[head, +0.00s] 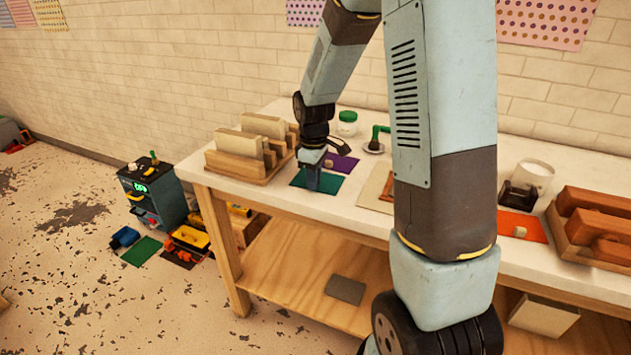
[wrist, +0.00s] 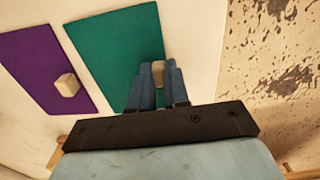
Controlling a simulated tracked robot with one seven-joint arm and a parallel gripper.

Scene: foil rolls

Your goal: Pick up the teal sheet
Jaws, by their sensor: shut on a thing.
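The teal sheet (head: 331,184) appears to lie flat on the white worktop near its front edge, left of my upright arm column. It also shows in the wrist view (wrist: 105,55). My gripper (head: 313,183) points down over the sheet. In the wrist view, my gripper (wrist: 158,76) is shut on a small beige block (wrist: 158,70) at the sheet's right side. The fingers hide most of the block, and I cannot tell whether it is fixed to the sheet.
A purple sheet (wrist: 42,68) with its own beige block (wrist: 68,85) lies beside the teal one. A wooden rack (head: 245,170) stands close on the left. A green jar (head: 347,122) and a green-handled item (head: 376,141) stand behind. A dark green sheet (head: 141,251) lies on the floor.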

